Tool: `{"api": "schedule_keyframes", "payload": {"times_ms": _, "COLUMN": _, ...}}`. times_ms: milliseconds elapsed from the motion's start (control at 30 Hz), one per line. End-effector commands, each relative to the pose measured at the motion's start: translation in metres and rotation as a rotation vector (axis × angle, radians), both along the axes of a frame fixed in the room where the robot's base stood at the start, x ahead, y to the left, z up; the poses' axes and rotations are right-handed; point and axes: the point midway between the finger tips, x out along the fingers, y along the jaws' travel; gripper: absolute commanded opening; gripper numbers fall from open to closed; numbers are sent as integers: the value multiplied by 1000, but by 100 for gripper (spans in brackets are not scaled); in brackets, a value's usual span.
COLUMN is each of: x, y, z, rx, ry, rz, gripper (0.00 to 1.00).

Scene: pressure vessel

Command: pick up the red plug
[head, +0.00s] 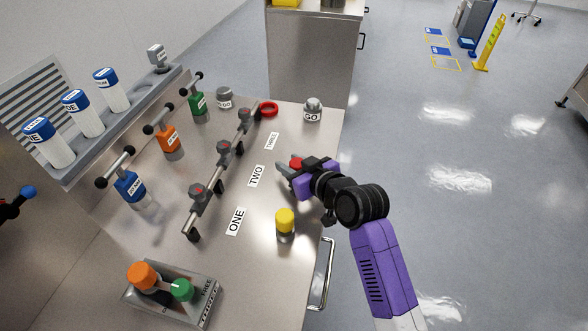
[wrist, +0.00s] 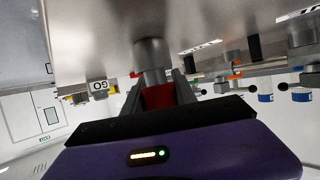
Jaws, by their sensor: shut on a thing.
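The red plug (head: 296,163) is between the fingers of my gripper (head: 287,169), near the right edge of the steel table (head: 262,205). In the wrist view its red part (wrist: 158,97) sits between the two grey fingers, with a grey cylindrical part (wrist: 153,55) beyond them. My gripper is shut on the red part. The wrist view looks inverted, and the grey part meets or nearly meets the table surface there; I cannot tell if it touches. The fingers hide much of the plug in the head view.
A yellow-topped plug (head: 285,220) stands nearer, and a GO piece (head: 313,109) and a red ring (head: 268,109) lie farther back. A rail with valves (head: 223,155) runs along the left. A box (head: 173,292) with orange and green plugs is at the front.

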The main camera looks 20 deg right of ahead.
Motion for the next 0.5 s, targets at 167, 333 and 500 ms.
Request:
{"api": "schedule_keyframes", "payload": {"times_ms": 167, "x": 1, "y": 0, "z": 11, "rx": 0, "ry": -4, "rz": 0, "gripper": 0}}
{"api": "schedule_keyframes", "payload": {"times_ms": 333, "x": 1, "y": 0, "z": 34, "rx": 0, "ry": -7, "rz": -1, "gripper": 0}}
{"api": "schedule_keyframes", "payload": {"times_ms": 500, "x": 2, "y": 0, "z": 77, "rx": -2, "ry": -13, "rz": 1, "gripper": 0}}
